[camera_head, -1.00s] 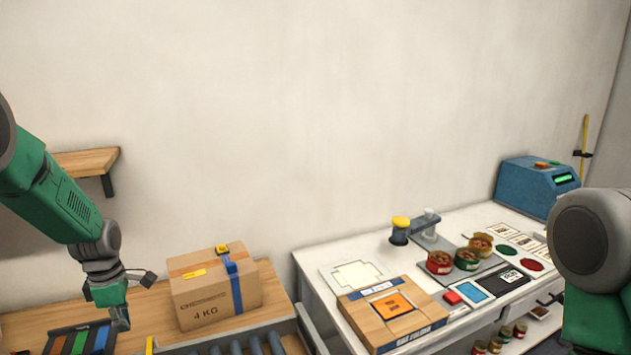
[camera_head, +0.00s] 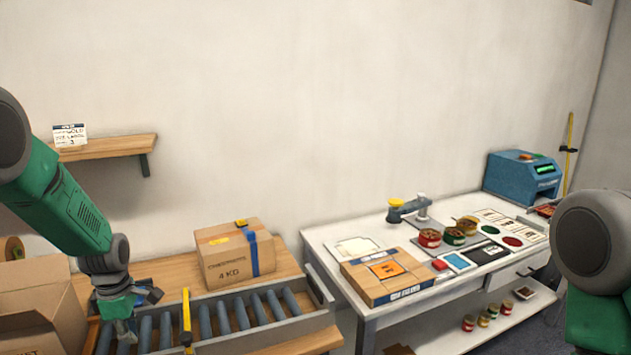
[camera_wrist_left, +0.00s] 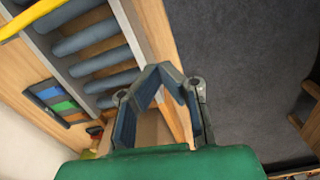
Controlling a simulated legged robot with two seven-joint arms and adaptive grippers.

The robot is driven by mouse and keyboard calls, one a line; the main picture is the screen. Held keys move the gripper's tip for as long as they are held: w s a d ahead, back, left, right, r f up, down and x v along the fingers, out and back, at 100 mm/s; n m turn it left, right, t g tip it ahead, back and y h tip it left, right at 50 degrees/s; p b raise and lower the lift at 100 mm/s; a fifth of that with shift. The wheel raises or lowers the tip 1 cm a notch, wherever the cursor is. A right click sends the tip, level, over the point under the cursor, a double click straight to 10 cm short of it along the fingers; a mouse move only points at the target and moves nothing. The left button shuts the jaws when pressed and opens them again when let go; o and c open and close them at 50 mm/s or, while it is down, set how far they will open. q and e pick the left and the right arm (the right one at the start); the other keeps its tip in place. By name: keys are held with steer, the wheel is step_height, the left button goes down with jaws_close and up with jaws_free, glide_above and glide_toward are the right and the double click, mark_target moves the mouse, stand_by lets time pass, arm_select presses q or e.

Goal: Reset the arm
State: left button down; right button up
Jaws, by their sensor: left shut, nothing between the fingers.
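My left arm comes in from the left in the head view. Its gripper (camera_head: 122,328) hangs low over the left part of the roller conveyor (camera_head: 318,318). In the left wrist view the two fingers (camera_wrist_left: 157,72) meet at their tips, shut and empty. Past them lie a wooden edge and the dark floor (camera_wrist_left: 255,60). Of my right arm only a green and grey upper part shows at the right edge of the head view; its gripper is out of view.
A closed cardboard box (camera_head: 234,257) stands behind the rollers. An open carton (camera_head: 40,300) is at far left. A yellow bar (camera_head: 186,318) stands upright by the conveyor. The white table (camera_head: 345,232) holds a flat box (camera_head: 388,277), several cans and a blue machine (camera_head: 522,178).

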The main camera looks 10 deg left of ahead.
arm_select(q)
steer(key=s+d+f+m+b, duration=0.55)
steer(key=s+f, duration=0.25)
steer(key=f, duration=0.4)
steer(key=s+d+f+m+b, duration=0.5)
steer(key=s+f+m, duration=0.3)
steer(key=f, duration=0.4)
steer(key=s+d+f+m+b, duration=0.3)
steer(key=s+m, duration=0.1)
steer(key=s, duration=0.4)
steer(key=s+d+f+m+b, duration=0.2)
steer(key=s+d+m+b, duration=0.1)
steer(key=s, duration=0.5)
steer(key=shift+d+f+m+b, duration=0.25)
steer(key=shift+f+m+b, duration=0.2)
steer(key=shift+m, duration=0.8)
steer(key=shift+s, duration=0.1)
